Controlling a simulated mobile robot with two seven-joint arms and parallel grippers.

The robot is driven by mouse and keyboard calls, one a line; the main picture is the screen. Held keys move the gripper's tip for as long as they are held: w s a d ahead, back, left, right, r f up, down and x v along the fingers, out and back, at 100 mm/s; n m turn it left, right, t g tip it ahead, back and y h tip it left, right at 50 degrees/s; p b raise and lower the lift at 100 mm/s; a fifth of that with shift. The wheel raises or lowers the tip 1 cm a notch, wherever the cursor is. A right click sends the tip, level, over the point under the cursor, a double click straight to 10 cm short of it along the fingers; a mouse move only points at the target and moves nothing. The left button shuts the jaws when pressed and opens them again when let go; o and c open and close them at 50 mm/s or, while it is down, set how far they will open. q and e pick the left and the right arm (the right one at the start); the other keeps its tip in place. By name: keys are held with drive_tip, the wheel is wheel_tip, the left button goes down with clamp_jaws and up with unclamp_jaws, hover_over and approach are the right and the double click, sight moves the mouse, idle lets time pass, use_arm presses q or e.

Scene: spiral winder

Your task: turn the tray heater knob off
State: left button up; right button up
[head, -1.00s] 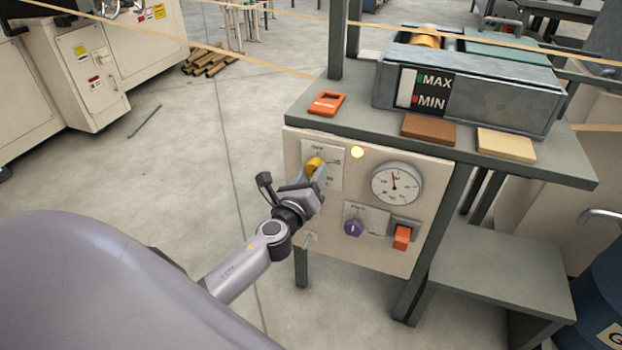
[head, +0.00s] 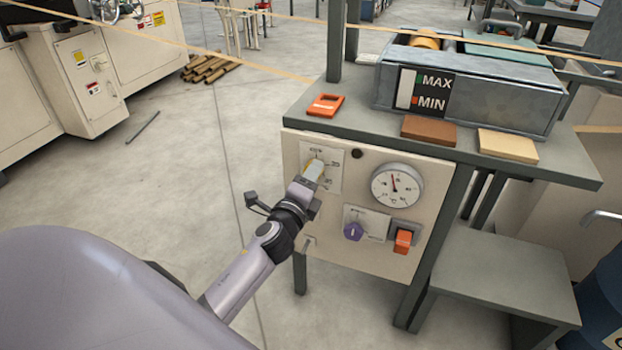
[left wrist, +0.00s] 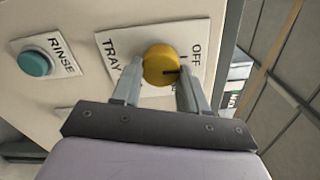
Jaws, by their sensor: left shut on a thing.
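The yellow tray heater knob (left wrist: 160,62) sits on a white plate (left wrist: 118,42) on the cream panel. In the left wrist view its dark pointer line points right, towards the side with the OFF label (left wrist: 196,53). My left gripper (head: 314,172) is shut on the knob, one finger on each side; the left wrist view shows this too. In the head view the fingers hide much of the knob. The small round lamp (head: 357,153) above and right of the knob is dark. My right gripper is not in view.
The panel also holds a round gauge (head: 396,187), a purple knob (head: 353,231) and an orange switch (head: 403,241). A teal RINSE button (left wrist: 36,63) shows in the left wrist view. The grey bench top (head: 375,128) juts out above the panel.

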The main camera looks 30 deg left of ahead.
use_arm(q)
drive_tip(key=shift+f+n, duration=0.1)
drive_tip(key=shift+n, duration=0.3)
drive_tip(key=o, duration=1.1)
drive_tip(key=shift+c, duration=0.2)
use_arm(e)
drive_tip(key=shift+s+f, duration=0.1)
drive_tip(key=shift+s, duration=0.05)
use_arm(q)
drive_tip(key=shift+s, duration=0.1)
drive_tip(key=v, duration=0.7)
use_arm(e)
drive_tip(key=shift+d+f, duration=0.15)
